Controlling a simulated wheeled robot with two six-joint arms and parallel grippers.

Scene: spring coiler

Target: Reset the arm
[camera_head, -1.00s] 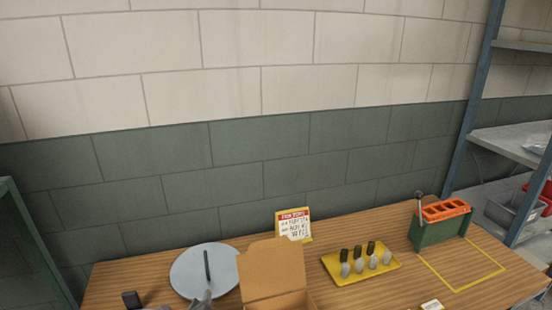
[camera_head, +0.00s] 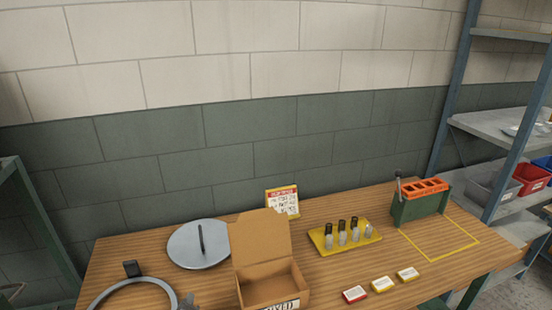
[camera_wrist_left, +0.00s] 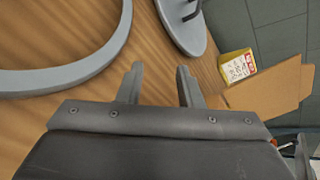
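My left gripper (camera_head: 188,302) shows only as a small grey tip at the bottom edge of the head view, left of the open cardboard box (camera_head: 270,290). In the left wrist view my left gripper (camera_wrist_left: 161,82) has its two fingers apart with nothing between them, over the wooden table (camera_wrist_left: 75,125). The grey disc with a dark bar handle (camera_wrist_left: 172,28) lies past its fingertips. The cardboard box (camera_wrist_left: 262,96) is to the right of the fingers.
A grey ring (camera_head: 100,297) lies front left. A yellow tray (camera_head: 335,248) holds several dark-topped pieces. A green block with orange top (camera_head: 420,207) stands at the back right beside a yellow outline. Small labelled boxes (camera_head: 382,285) lie front right. A sign (camera_head: 283,203) stands behind.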

